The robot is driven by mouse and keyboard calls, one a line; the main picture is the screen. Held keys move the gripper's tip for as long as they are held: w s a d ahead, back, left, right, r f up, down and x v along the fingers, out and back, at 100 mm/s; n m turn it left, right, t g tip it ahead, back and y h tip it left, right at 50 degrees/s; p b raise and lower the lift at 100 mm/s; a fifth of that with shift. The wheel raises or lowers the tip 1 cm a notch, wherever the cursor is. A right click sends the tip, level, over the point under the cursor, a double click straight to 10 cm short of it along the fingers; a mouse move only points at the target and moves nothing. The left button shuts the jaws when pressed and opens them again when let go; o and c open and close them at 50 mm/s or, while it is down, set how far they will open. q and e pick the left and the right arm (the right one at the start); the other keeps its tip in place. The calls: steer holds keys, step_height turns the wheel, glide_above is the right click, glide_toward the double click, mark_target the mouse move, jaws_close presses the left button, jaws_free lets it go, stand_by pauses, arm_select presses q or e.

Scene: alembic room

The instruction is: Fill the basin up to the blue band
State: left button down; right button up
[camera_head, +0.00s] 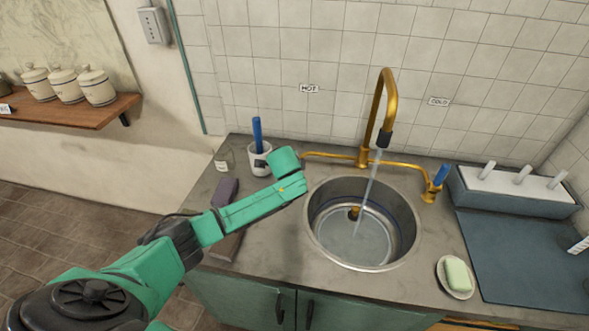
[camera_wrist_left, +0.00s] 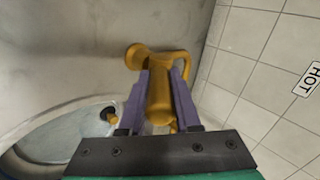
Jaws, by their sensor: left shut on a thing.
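The round metal basin (camera_head: 316,212) is set in the counter, with a blue band (camera_head: 401,238) around its inner wall. Shallow water (camera_head: 345,240) lies in it, its surface below the band. A stream (camera_head: 371,180) falls from the brass spout (camera_head: 379,98). My left gripper (camera_head: 293,168) is at the hot-side end of the brass pipe. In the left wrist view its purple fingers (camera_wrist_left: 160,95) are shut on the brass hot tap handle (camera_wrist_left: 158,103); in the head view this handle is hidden. The cold tap (camera_head: 430,192) has a blue lever (camera_head: 441,174). My right gripper is out of view.
A cup (camera_head: 259,160) with a blue-handled tool and a small jar (camera_head: 224,158) stand left of my gripper. A soap dish (camera_head: 441,268) lies right of the basin. A blue-grey mat (camera_head: 510,265) and rack (camera_head: 512,205) fill the right end.

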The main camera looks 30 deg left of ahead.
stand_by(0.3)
arm_select(q)
steer(key=c, duration=0.6)
jaws_free()
steer(key=shift+s, duration=0.1)
steer(key=b+v, duration=0.1)
steer(key=v, duration=1.3)
steer(key=shift+s+d, duration=0.15)
steer(key=shift+s, duration=0.15)
